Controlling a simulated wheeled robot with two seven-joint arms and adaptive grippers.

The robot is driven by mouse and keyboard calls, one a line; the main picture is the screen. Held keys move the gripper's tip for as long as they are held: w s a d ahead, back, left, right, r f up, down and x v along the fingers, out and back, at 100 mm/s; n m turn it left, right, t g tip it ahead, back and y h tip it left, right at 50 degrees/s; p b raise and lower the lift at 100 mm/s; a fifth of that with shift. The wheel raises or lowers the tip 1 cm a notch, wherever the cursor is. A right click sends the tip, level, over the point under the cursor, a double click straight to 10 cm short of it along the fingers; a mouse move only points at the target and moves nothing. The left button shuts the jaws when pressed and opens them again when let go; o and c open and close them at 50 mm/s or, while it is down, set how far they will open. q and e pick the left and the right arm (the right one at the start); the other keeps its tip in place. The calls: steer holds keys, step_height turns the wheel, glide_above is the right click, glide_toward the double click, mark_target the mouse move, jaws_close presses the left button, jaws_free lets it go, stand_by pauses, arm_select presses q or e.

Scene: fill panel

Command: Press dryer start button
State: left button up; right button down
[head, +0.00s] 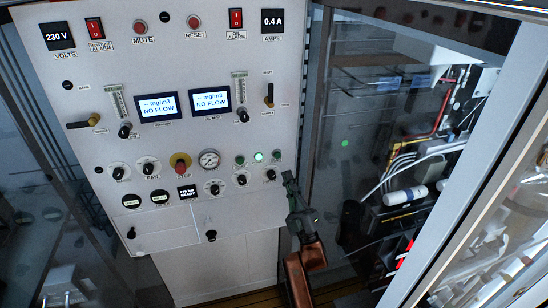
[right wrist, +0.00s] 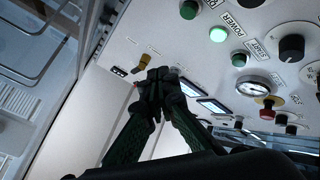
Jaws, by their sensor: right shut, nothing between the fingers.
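Three green buttons sit in a row on the white panel (head: 215,130) in the head view: a left one (head: 239,160), a brightly lit middle one (head: 259,156) and a right one (head: 276,155). The right wrist view shows the lit button (right wrist: 218,34) near a POWER label and a darker green button (right wrist: 239,60) near a label that seems to read START. My right gripper (head: 288,176) is shut and empty, just below and right of the right button. Its fingers (right wrist: 154,82) show in the wrist view, apart from the buttons in the picture; contact with the panel cannot be told. My left gripper is not in view.
Black knobs (head: 240,180), a gauge (head: 209,159) and a red stop button (head: 180,163) are close to the green buttons. Right of the panel is a glass-fronted bay with hoses and a white cylinder (head: 405,196). A metal frame post (head: 470,150) stands at the right.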

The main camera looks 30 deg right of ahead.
mark_target(278, 155)
steer(key=w+d+b, duration=0.1)
steer(key=w+b, duration=0.1)
steer(key=w, duration=0.5)
steer(key=shift+w+d, duration=0.2)
steer(key=shift+d, duration=0.15)
stand_by(1.1)
steer(key=shift+w+d+f+b, duration=0.1)
steer(key=shift+w+d+b, duration=0.1)
steer(key=shift+w+b, duration=0.35)
steer(key=shift+w+d+b, duration=0.1)
steer(key=shift+w+b, duration=0.25)
steer(key=shift+w, duration=0.05)
stand_by(0.6)
steer(key=shift+s, duration=0.15)
stand_by(0.3)
steer(key=shift+s+a+p, duration=0.2)
steer(key=shift+s+p, duration=0.15)
steer(key=shift+s, duration=0.4)
